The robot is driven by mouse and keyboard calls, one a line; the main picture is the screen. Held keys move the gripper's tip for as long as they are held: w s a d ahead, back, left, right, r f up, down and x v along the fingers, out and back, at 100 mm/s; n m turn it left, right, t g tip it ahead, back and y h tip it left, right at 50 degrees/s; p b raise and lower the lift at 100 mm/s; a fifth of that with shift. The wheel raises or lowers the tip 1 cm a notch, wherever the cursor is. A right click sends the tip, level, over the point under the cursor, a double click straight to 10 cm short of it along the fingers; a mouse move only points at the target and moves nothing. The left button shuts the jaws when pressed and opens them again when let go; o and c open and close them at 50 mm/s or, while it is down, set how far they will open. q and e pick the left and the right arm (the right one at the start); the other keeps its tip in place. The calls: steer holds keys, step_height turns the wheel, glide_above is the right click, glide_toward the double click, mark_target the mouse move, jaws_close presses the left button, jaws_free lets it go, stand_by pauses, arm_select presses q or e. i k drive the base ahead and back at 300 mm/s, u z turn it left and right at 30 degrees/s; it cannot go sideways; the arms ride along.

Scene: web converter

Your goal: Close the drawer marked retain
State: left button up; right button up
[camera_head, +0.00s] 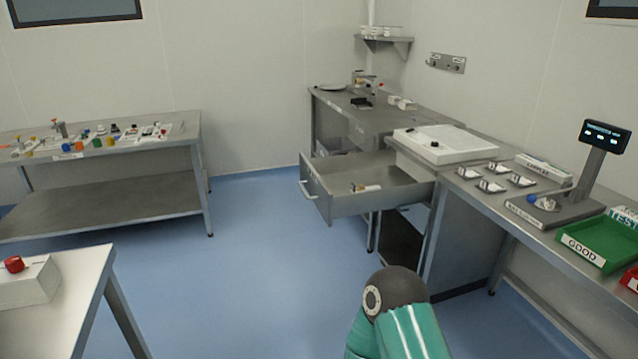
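A grey metal drawer (345,206) stands pulled open from the bench on the right, sticking out to the left over the floor. It has a pale bar handle (308,191) on its front panel. A few small items (362,187), one yellowish, lie inside it. I cannot read a "retain" mark on it. One teal and dark grey link of my own arm shows at the bottom centre, below the drawer and apart from it. Neither gripper shows.
The right bench (480,205) carries a white board, a scale (548,203) with a display, and a green tray (596,243) marked GOOD. A left table (100,150) holds small parts. A nearer table (75,290) has a red-knobbed box. Blue floor (240,260) is clear between.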

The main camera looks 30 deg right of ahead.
mark_target(328, 181)
steer(key=z, duration=0.6)
steer(key=i, duration=1.1)
steer(key=z, duration=0.7)
steer(key=i, duration=1.05)
steer(key=u, duration=0.35)
steer(key=k, duration=0.6)
steer(key=u, duration=0.25)
steer(key=i, duration=1.15)
steer(key=z, duration=0.4)
